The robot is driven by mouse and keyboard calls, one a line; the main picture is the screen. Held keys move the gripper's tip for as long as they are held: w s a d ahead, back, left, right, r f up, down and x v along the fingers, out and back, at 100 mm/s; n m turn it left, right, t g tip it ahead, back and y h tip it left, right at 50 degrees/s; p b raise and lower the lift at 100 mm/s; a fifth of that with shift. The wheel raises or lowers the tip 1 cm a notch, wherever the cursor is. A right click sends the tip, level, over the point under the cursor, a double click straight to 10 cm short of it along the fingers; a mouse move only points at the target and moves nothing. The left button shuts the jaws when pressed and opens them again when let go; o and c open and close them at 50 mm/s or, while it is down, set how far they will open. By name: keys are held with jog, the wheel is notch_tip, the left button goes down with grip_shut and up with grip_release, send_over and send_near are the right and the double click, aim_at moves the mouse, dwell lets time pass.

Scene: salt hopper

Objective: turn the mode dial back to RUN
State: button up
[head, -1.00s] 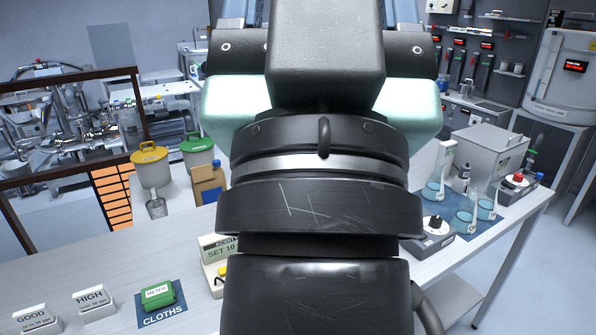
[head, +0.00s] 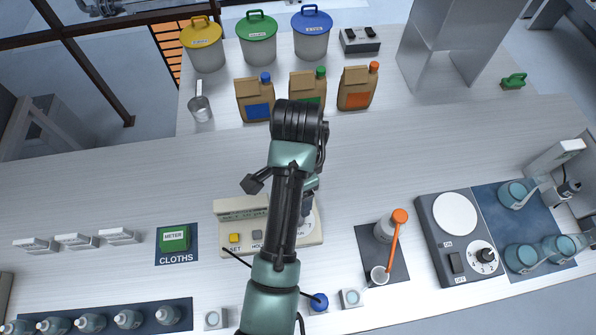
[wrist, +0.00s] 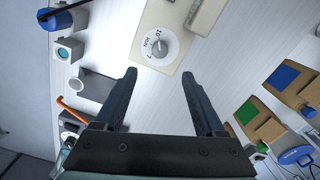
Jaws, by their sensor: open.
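The beige acidity meter (head: 228,240) stands on the bench, with a yellow SET button and a grey button beside it. Its mode dial (head: 306,230) is mostly hidden behind my arm in the head view. In the wrist view the round dial (wrist: 160,47) shows just beyond the fingertips, with a 10, a 7 and a small word around a grey knob. The pointer is too small to read surely. My gripper (wrist: 158,74) is open and empty, its two dark fingers apart from the dial.
A bottle with an orange cap (head: 390,225) and a stirrer with its own dial (head: 445,235) stand to the right. A green cloth pack (head: 174,238) lies left.

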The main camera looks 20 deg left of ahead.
notch_tip(320, 180, down, 12)
jog(key=shift+s+f, duration=0.1)
jog(key=shift+f, duration=0.1)
dwell(0.4)
grip_shut()
